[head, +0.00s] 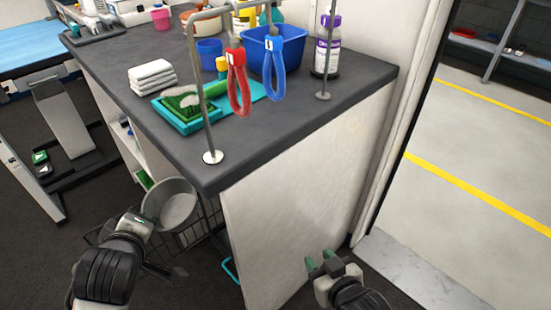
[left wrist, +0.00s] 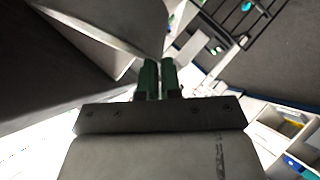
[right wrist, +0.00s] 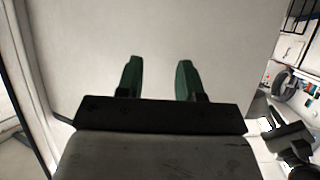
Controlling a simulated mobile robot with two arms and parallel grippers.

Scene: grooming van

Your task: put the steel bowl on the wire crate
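The steel bowl (head: 173,203) is at the front left corner of the counter, below its top, tilted with its inside toward the head camera. The wire crate (head: 207,220) shows behind and below it; the bowl and my left arm hide much of it. I cannot tell whether they touch. My left gripper (head: 146,224) is at the bowl's near rim. In the left wrist view its fingers (left wrist: 158,68) are close together, with the bowl's grey wall (left wrist: 115,22) running to them. My right gripper (head: 320,264) is open and empty, facing the white side panel.
The dark counter (head: 290,125) holds towels (head: 152,76), a blue bucket (head: 262,58) and a bottle (head: 325,50). Red (head: 238,85) and blue (head: 273,70) loops hang from a metal rail. The white panel (head: 300,190) stands between my grippers. A doorway opens at right.

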